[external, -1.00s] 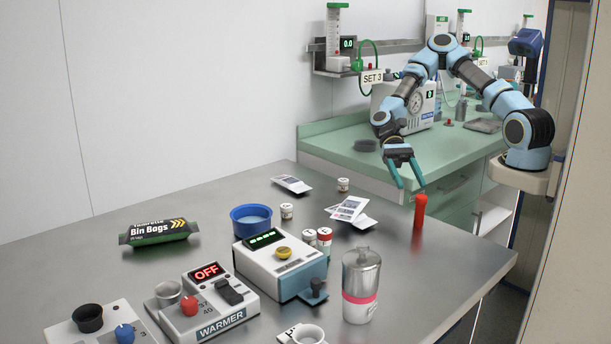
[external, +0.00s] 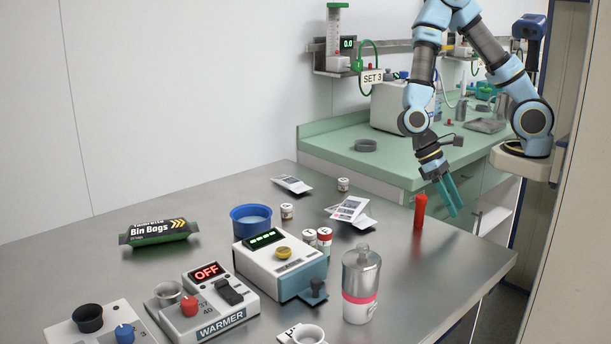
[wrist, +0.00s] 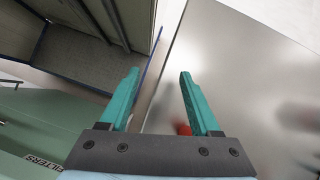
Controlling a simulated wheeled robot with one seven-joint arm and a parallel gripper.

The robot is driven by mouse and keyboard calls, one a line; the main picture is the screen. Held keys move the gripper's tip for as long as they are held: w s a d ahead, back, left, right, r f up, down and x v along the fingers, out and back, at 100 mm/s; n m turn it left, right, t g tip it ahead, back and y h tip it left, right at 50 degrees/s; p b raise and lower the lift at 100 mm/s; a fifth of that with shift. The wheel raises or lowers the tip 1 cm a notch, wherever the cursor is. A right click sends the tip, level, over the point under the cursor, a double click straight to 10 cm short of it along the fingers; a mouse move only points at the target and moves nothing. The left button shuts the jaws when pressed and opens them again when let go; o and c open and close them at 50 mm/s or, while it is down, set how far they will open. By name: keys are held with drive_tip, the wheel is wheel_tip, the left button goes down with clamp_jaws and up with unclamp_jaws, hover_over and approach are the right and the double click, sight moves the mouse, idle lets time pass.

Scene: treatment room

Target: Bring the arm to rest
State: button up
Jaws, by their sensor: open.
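My gripper (external: 452,198) has two teal fingers and hangs above the right rear part of the steel table, near the front of the green counter. Its fingers point down and slightly right, parted, with nothing between them. In the wrist view my gripper (wrist: 158,95) also shows open and empty. A red upright object (external: 420,212) stands on the table just left of and below the fingertips, apart from them. In the wrist view a small piece of the red object (wrist: 183,129) shows beside the right finger, partly hidden.
The steel table (external: 420,285) holds a warmer (external: 222,318), a white-and-blue device (external: 290,275), a metal canister (external: 361,290), a blue bowl (external: 251,219), bin bags (external: 158,232) and white packets (external: 350,209). The green counter (external: 400,165) stands behind. The table's right part is mostly clear.

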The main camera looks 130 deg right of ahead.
wheel_tip(320, 180, up, 6)
drive_tip(key=a+n+t+h+b, duration=0.2)
drive_tip(key=n+h, duration=0.5)
drive_tip(key=n, duration=0.6)
drive_tip(key=shift+w+a+f+n+t+b, duration=0.25)
drive_tip(key=shift+w+a+n+t+b, duration=0.1)
drive_tip(key=shift+w+t, duration=0.15)
